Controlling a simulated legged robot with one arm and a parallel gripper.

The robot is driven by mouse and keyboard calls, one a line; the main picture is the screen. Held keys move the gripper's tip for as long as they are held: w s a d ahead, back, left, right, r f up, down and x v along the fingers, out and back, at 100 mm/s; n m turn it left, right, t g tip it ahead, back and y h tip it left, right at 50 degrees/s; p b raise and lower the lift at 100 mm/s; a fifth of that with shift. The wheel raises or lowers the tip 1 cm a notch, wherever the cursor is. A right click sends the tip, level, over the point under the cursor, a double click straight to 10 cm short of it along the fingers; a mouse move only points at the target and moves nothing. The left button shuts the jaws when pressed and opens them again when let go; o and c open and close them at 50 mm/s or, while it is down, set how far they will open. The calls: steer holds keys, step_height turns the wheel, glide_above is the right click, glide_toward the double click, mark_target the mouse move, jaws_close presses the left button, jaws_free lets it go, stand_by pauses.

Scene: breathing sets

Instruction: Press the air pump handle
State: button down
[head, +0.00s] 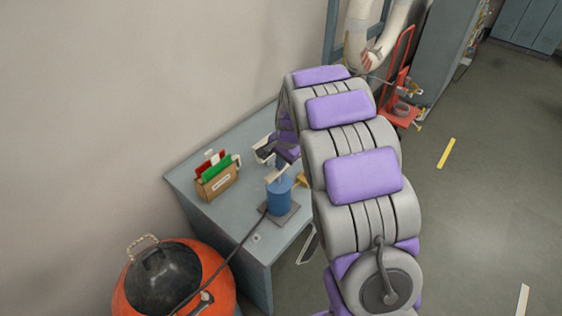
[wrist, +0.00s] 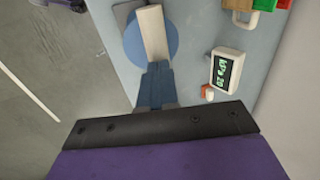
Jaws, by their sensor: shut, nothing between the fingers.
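The air pump is a blue cylinder (head: 280,197) on a dark base plate, standing upright on the table. Its pale bar handle (head: 278,175) sits on top. In the wrist view the handle (wrist: 153,33) lies across the round blue pump top (wrist: 133,42). My gripper (wrist: 156,68) is shut and empty, its tips right at the near end of the handle; I cannot tell whether they touch it. In the head view my arm reaches over the table and partly hides the gripper beside the pump.
The grey-blue table (head: 225,215) stands against the wall. A box with red and green items (head: 216,180) sits at its left. A white gauge (wrist: 227,70) with a green kPa readout is near my gripper. A dark hose (head: 238,243) runs toward an orange round vessel (head: 222,285).

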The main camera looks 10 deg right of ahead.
steer(key=p+v, duration=0.2)
steer(key=v, duration=1.2)
steer(key=shift+w, duration=0.2)
steer(key=shift+a, duration=0.2)
steer(key=shift+d, duration=0.15)
stand_by(0.9)
steer(key=s+a+f+n+g+b, duration=0.1)
steer(key=s+f+n+b, duration=0.1)
steer(key=s, duration=1.1)
steer(key=s+a+f+n+g+h+b, duration=0.1)
steer(key=s+n, duration=0.4)
steer(key=s, duration=0.8)
steer(key=s+a+f+n+g+b, duration=0.1)
steer(key=s+f+n+b, duration=0.2)
steer(key=s, duration=1)
steer(key=shift+f+n+g+b, duration=0.4)
steer(key=shift+f+b, duration=0.2)
